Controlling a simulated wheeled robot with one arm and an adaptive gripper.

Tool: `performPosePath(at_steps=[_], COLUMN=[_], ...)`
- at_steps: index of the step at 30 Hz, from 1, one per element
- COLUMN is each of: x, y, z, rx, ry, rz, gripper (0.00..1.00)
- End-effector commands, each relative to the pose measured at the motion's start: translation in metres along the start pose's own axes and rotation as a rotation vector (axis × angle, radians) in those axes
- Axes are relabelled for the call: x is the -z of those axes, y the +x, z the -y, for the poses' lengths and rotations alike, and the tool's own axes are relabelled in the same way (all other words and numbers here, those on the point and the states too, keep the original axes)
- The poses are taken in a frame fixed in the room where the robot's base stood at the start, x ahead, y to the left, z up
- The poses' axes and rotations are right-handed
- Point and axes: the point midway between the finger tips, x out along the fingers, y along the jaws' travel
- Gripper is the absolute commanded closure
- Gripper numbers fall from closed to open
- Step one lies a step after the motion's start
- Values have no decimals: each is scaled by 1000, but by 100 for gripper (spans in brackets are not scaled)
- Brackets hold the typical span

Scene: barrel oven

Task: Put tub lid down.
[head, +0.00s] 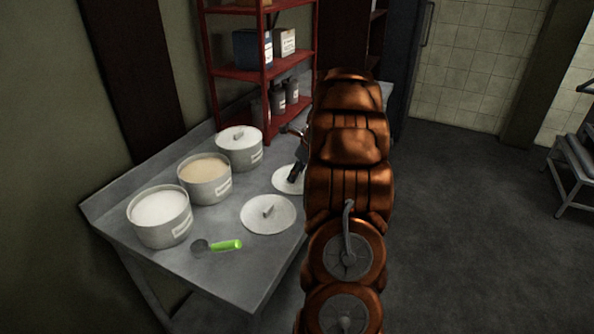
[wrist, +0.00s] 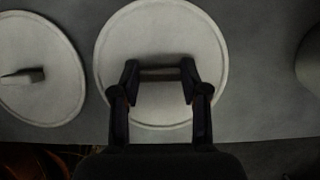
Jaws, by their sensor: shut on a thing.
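In the wrist view a round pale grey lid (wrist: 160,35) lies below my gripper (wrist: 160,82). The fingers are shut on the bar handle of this lid. In the head view the lid (head: 286,180) shows partly at the table's right side, with my arm hiding the rest; the gripper (head: 294,176) is partly hidden too. The lid appears at or very near the table top; I cannot tell if it touches. A second lid (head: 268,214) lies flat on the table, and it also shows at the left of the wrist view (wrist: 38,62).
On the metal table (head: 228,268) stand an open tub with white contents (head: 160,216), an open tub with tan contents (head: 205,180) and a lidded tub (head: 240,150). A green-handled scoop (head: 222,245) lies in front. A red shelf (head: 236,72) stands behind.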

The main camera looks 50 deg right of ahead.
Motion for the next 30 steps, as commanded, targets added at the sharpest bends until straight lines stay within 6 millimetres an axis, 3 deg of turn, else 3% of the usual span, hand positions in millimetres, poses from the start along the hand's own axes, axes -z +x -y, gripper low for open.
performPosePath(at_steps=[10,11,17,30], x=[0,1,1,-1], y=[2,2,2,-6], z=[0,0,0,1], rx=[-1,0,1,5], ry=[0,0,0,-1], rz=[1,1,1,2], gripper=[82,52,31,30])
